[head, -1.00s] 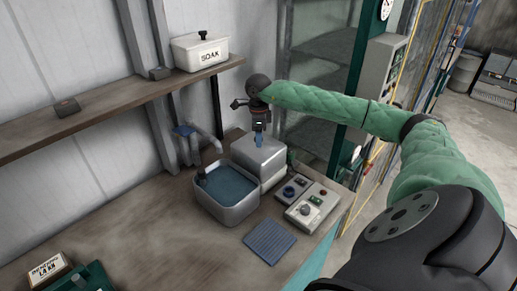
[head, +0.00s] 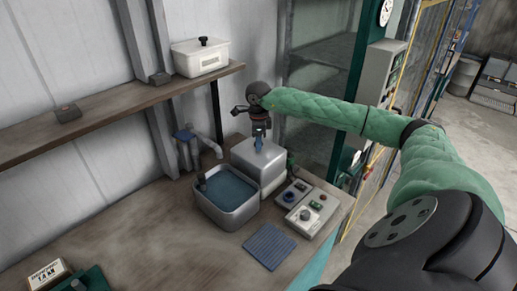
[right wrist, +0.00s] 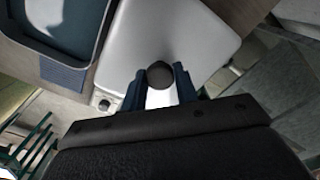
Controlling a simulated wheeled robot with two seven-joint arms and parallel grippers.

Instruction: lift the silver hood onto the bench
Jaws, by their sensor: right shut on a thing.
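The silver hood (head: 259,158) is a smooth boxy metal cover at the back right of the bench (head: 150,222), just right of the water basin. My right gripper (head: 259,141) reaches down over its top. In the right wrist view, its blue fingers (right wrist: 160,85) stand on both sides of a dark round knob (right wrist: 160,74) on the hood's pale top (right wrist: 170,35), shut on it. The hood looks level; whether there is a gap under it I cannot tell. My left gripper is not in view.
A water-filled basin (head: 247,217) stands close to the hood's left. A control box (head: 313,213) is to its right and a blue ribbed mat (head: 269,247) in front. A shelf (head: 105,112) with a white lidded box (head: 201,58) runs behind. The bench's left middle is bare.

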